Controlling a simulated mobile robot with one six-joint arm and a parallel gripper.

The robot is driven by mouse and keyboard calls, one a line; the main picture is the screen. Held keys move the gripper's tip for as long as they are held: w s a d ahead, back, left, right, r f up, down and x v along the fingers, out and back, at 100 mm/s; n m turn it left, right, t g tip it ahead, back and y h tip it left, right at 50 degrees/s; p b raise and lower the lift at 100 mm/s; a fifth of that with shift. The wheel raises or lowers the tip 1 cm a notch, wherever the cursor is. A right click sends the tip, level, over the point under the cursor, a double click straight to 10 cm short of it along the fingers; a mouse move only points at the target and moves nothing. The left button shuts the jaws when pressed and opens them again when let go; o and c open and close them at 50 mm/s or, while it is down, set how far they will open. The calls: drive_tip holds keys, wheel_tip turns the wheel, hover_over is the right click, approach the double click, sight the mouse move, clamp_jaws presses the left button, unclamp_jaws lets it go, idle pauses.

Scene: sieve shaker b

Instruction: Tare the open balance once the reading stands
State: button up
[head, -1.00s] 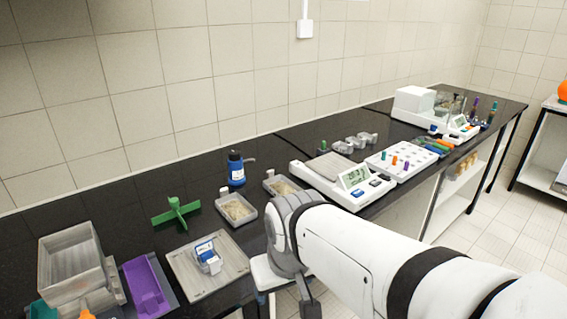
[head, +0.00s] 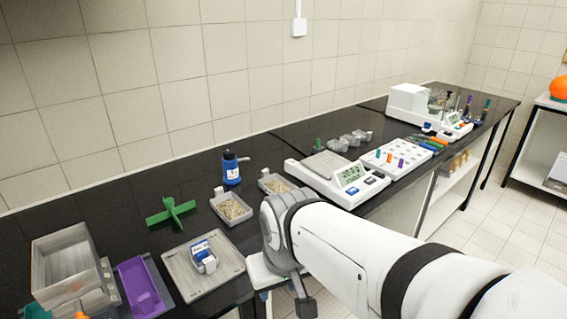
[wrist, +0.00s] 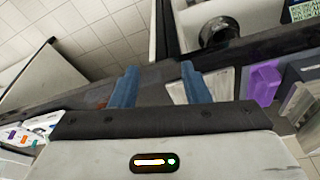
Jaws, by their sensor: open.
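The open balance (head: 330,187) is white with a flat grey pan (head: 325,164) on top, and it stands near the front edge of the black bench. The pan looks bare. Its display (head: 351,176) shows dark digits too small to read surely. In the head view my arm's wrist is in front of the bench, left of and below the balance, and the fingers are hidden.
A white rack (head: 395,160) with coloured pegs stands right of the open balance. A second balance (head: 408,101) with a box-like housing stands farther back. Sample trays (head: 231,208), a blue bottle (head: 231,168) and a green cross-shaped piece (head: 171,212) are to the left.

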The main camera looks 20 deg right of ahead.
clamp_jaws()
idle(1.3)
